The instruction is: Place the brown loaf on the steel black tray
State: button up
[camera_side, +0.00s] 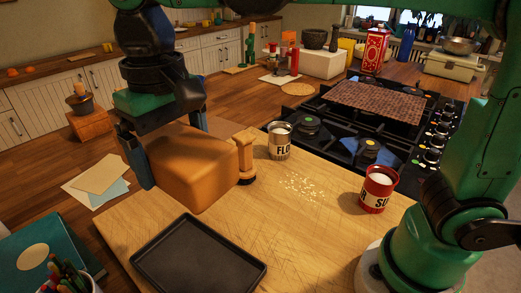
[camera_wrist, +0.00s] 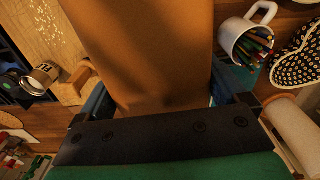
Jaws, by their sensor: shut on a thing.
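The brown loaf (camera_side: 197,172) is a large rounded block at the left part of the wooden board, behind the tray. My gripper (camera_side: 170,150) is above it, with one finger on each side, shut on the loaf. The wrist view shows the loaf (camera_wrist: 145,50) filling the space between the two fingers. I cannot tell whether its underside touches the board. The steel black tray (camera_side: 198,258) lies flat and empty at the board's front edge, nearer the side camera than the loaf. The tray does not show in the wrist view.
A wooden mill-like piece (camera_side: 245,157) stands close to the loaf's right side. A flour tin (camera_side: 280,141) and a red sugar tin (camera_side: 377,189) stand farther right. A pencil mug (camera_side: 68,277) is at front left. The board (camera_side: 300,240) right of the tray is clear.

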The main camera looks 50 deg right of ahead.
send_over(198, 268)
notch_tip(198, 268, down, 16)
jog(key=shift+w+r, duration=0.1)
jog(key=shift+f, duration=2.1)
jog(key=shift+f, duration=0.2)
jog(key=o, duration=1.4)
jog(key=shift+r, duration=0.15)
notch_tip(198, 268, up, 12)
jog(key=s+d+t, duration=0.2)
jog(key=d+t, duration=0.5)
jog(key=d, duration=1.1)
jog(key=shift+r+m, duration=0.25)
jog(key=shift+m, duration=0.15)
